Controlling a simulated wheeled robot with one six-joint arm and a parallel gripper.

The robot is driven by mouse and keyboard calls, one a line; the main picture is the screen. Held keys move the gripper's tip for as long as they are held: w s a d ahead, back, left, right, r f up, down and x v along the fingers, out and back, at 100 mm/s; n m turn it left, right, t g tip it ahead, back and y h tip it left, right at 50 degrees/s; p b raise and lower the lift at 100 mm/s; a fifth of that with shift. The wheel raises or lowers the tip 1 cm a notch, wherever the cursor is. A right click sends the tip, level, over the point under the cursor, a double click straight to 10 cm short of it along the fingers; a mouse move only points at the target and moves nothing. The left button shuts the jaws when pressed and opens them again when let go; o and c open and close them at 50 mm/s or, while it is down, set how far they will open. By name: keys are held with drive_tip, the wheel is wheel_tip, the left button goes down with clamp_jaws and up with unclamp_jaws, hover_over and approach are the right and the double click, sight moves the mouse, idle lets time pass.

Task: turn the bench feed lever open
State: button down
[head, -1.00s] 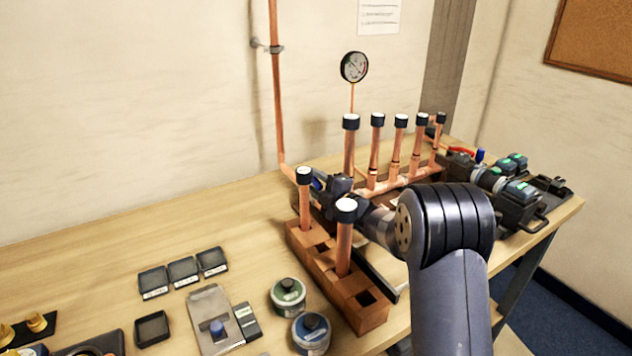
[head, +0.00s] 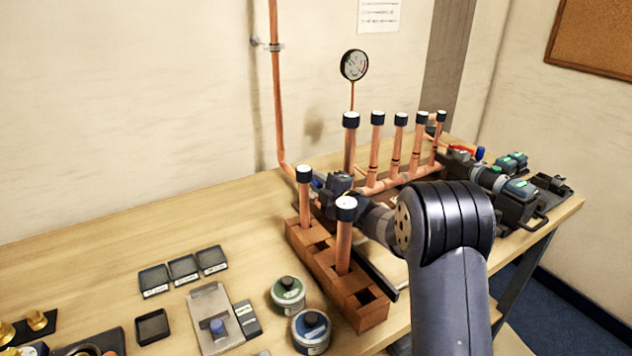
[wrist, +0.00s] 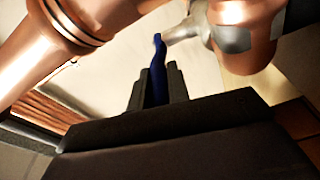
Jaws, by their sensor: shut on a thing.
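The blue feed lever (wrist: 157,68) stands between the two dark fingers of my gripper (wrist: 158,88) in the wrist view. My gripper is shut on it. The lever's upper end meets a silver stem on the valve body (wrist: 228,40), which sits on a copper pipe. In the head view my gripper (head: 334,186) is at the foot of the copper riser on the wall, behind the wooden pipe rack. A small bit of the blue lever (head: 317,184) shows at its left. My gripper and wrist hide most of the valve there, so the lever's angle is hard to read.
The copper manifold (head: 397,180) with several capped uprights stands behind my gripper. A pressure gauge (head: 354,65) rises above it. The wooden rack (head: 325,270) with two capped pipes stands close in front. Tins and trays lie at front left. The back left bench is clear.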

drive_tip(key=shift+w+d+n+g+y, duration=0.15)
drive_tip(key=shift+d+n+g+y, duration=0.2)
drive_tip(key=shift+n+g+y, duration=0.3)
drive_tip(key=shift+w+d+n+g+y, duration=0.1)
drive_tip(key=shift+d+n+g+y, duration=0.1)
drive_tip(key=shift+n+g+y, duration=0.65)
drive_tip(key=c, duration=1.3)
unclamp_jaws()
drive_tip(key=shift+c, duration=0.2)
drive_tip(key=b+v, duration=0.1)
drive_tip(key=v, duration=0.9)
drive_tip(key=shift+s+d+r, duration=0.15)
drive_tip(key=shift+s+d, duration=0.1)
drive_tip(key=shift+d, duration=0.1)
